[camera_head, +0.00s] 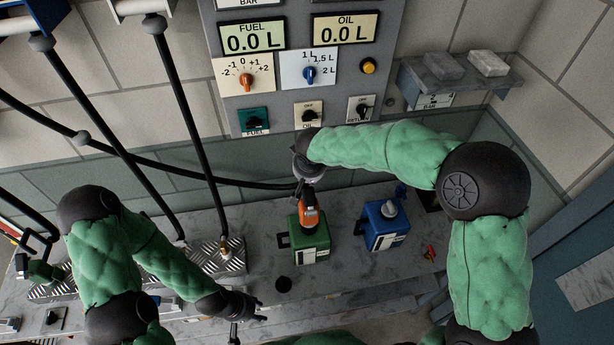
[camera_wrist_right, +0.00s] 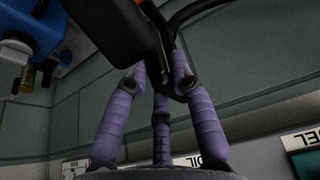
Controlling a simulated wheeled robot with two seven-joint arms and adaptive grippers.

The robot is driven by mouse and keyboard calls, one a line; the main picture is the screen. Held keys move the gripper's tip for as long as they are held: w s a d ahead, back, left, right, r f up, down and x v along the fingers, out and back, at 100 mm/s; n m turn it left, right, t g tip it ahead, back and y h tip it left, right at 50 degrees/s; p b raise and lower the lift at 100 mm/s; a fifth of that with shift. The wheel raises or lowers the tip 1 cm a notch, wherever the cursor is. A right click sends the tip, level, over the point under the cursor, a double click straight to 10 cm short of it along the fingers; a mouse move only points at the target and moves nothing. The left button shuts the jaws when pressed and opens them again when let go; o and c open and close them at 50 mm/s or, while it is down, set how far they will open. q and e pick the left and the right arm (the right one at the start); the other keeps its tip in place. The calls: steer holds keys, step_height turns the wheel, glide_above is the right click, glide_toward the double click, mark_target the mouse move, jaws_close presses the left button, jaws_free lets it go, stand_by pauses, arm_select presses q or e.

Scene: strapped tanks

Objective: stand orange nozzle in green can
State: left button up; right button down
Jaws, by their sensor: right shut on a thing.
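The green can (camera_head: 311,246) stands on the grey bench below the control panel. The orange nozzle (camera_head: 309,214) is directly over the can's top in the head view; its lower end meets the top there, and I cannot tell how far it goes in. My right gripper (camera_head: 309,186) is shut on the nozzle from above. In the right wrist view its purple fingers (camera_wrist_right: 160,115) close around a dark part of the nozzle (camera_wrist_right: 118,28), and the can is not clearly visible. My left gripper (camera_head: 250,315) is open and empty, low over the bench's front, left of the can.
A blue can (camera_head: 385,224) stands right of the green can. Black hoses hang at left, one ending near a ridged metal plate (camera_head: 216,262). The control panel (camera_head: 290,95) is behind. A small red object (camera_head: 430,252) lies at right. A wall shelf (camera_head: 450,75) is upper right.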

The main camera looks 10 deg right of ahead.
steer(key=shift+r+b, duration=0.1)
steer(key=shift+b, duration=0.55)
stand_by(1.1)
steer(key=shift+f+b, duration=0.9)
steer(key=shift+f, duration=0.1)
steer(key=shift+w+f+b, duration=0.15)
steer(key=shift+f+b, duration=0.25)
steer(key=c, duration=1)
jaws_free()
steer(key=shift+r, duration=0.15)
